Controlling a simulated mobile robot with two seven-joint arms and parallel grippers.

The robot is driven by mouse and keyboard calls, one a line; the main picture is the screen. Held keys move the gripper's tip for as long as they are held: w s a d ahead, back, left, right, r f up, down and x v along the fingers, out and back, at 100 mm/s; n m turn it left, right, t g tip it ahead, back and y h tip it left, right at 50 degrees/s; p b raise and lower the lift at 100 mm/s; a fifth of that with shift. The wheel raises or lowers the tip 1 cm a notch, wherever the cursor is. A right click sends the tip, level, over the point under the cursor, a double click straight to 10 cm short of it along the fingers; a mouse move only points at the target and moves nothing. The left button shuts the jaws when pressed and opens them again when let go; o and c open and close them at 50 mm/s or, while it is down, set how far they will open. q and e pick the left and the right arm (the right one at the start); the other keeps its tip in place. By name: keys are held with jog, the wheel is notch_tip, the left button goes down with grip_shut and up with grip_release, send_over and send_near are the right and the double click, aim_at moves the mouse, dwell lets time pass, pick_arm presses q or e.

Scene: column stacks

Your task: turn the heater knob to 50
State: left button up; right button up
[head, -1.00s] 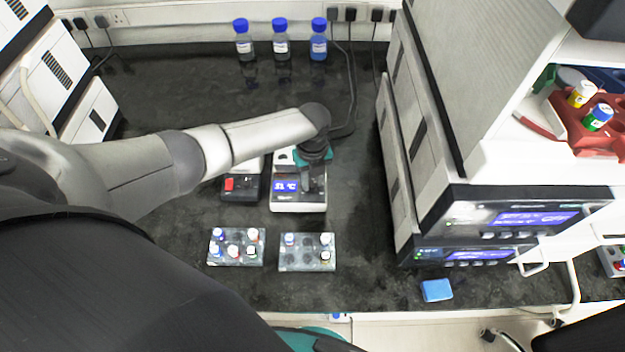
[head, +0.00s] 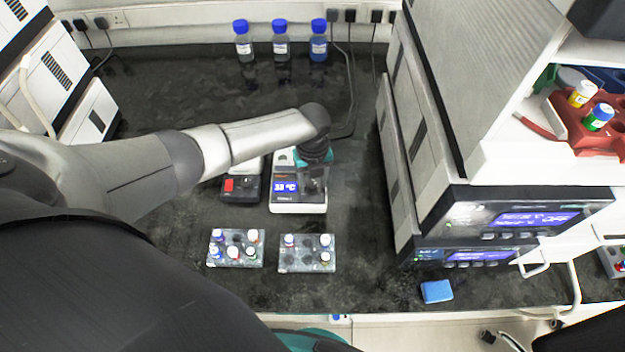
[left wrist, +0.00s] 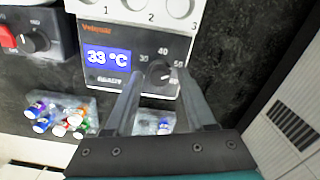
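The heater (head: 284,207) is a white box with a dark front panel; its blue display (left wrist: 107,61) reads 33 °C. Its dark round knob (left wrist: 160,74) sits right of the display, with 30, 40, 50 and 60 printed around it. The exact direction of its pointer is too small to tell. My left gripper (left wrist: 161,82) reaches down over the heater with a finger on each side of the knob. Gaps seem to show between fingers and knob, so it looks open. In the head view the left gripper (head: 313,178) hides the knob. My right gripper is not in view.
A device with a red switch (head: 230,185) stands left of the heater. Two vial racks (head: 236,262) (head: 307,267) lie in front of it. Blue-capped bottles (head: 281,45) stand at the back. Tall instruments (head: 490,215) are on the right. A blue block (head: 436,291) lies near the front edge.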

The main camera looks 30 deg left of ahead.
aim_at(312, 185)
pick_arm(q)
jog(key=shift+o, duration=0.2)
jog(key=shift+r, duration=0.1)
jog(key=shift+r, duration=0.3)
notch_tip(312, 185, up, 14)
jog(key=p, duration=0.2)
jog(key=shift+r+p, duration=0.25)
jog(key=shift+p, duration=0.1)
